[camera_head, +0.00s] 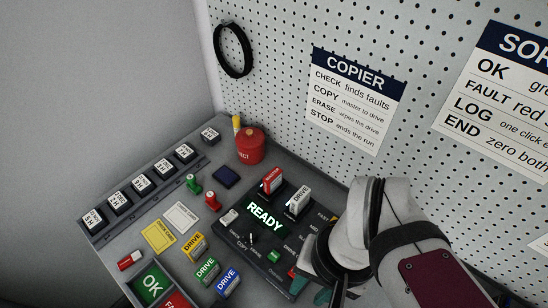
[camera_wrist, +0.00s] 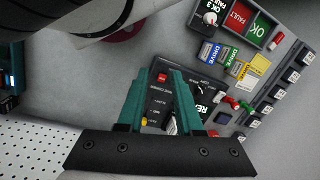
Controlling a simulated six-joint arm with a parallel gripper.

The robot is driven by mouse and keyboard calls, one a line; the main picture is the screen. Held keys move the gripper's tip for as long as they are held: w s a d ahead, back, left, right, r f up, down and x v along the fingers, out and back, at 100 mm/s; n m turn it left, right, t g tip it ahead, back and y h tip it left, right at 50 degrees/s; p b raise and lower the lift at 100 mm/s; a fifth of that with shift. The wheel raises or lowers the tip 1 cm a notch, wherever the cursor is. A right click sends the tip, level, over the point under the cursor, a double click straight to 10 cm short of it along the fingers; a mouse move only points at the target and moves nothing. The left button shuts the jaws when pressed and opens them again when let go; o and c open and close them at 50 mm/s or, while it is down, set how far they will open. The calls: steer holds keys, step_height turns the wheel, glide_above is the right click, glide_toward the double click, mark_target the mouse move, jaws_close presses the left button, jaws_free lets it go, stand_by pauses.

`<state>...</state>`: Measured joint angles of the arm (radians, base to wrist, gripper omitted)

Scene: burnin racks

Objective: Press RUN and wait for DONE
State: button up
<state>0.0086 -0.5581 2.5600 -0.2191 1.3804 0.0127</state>
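The black copier unit (camera_head: 243,240) lies on the grey bench, and its lit display (camera_head: 265,215) reads READY. A green button (camera_head: 274,256) and a red button (camera_head: 291,271) are on its near right part; I cannot read their labels, so I cannot tell which is RUN. A red and a white drive stand in its far side. My gripper (camera_head: 310,291) is over the unit's near right edge, partly hidden by my wrist. In the wrist view its teal fingers (camera_wrist: 159,76) are apart and empty. A red button (camera_wrist: 162,77) and the unit's panel show between them.
Loose yellow, green and blue drives (camera_head: 207,270) lie left of the unit, beside the green OK bin (camera_head: 152,284) and a red bin. A red canister (camera_head: 249,146) stands behind. Labelled blocks (camera_head: 141,183) line the left edge. A pegboard with a COPIER sign (camera_head: 354,100) rises behind.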

jaws_close()
stand_by(1.2)
steer(key=shift+a, duration=0.1)
